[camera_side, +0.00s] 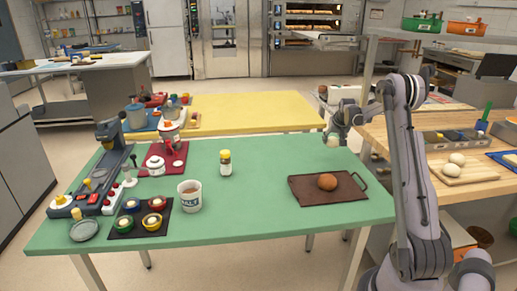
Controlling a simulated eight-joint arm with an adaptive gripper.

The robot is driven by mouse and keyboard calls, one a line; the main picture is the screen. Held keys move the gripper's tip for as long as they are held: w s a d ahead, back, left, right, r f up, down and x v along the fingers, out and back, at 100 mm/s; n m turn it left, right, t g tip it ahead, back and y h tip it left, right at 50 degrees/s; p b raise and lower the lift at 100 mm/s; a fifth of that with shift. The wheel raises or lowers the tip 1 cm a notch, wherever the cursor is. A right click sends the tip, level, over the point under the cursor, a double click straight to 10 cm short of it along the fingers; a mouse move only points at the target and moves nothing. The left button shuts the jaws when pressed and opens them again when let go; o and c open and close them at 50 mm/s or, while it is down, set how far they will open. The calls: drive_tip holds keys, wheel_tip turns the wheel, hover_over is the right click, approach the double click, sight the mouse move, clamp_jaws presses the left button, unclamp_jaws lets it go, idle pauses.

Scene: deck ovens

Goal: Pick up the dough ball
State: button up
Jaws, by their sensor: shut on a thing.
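My gripper (334,136) is above the far right part of the green table (262,215), beyond the brown tray. It is shut on a small pale dough ball (333,142) that shows at its fingertips, clear of the tray. The ball is small in view and partly hidden by the fingers. Two more pale dough balls (456,158) rest on a wooden board (470,173) on the wooden counter at right.
The table between jar and tray is clear.

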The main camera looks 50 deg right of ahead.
drive_tip(key=s+r, duration=0.4)
drive_tip(key=s, duration=0.3)
drive_tip(key=shift+s+d+r, duration=0.35)
drive_tip(key=shift+d, duration=0.1)
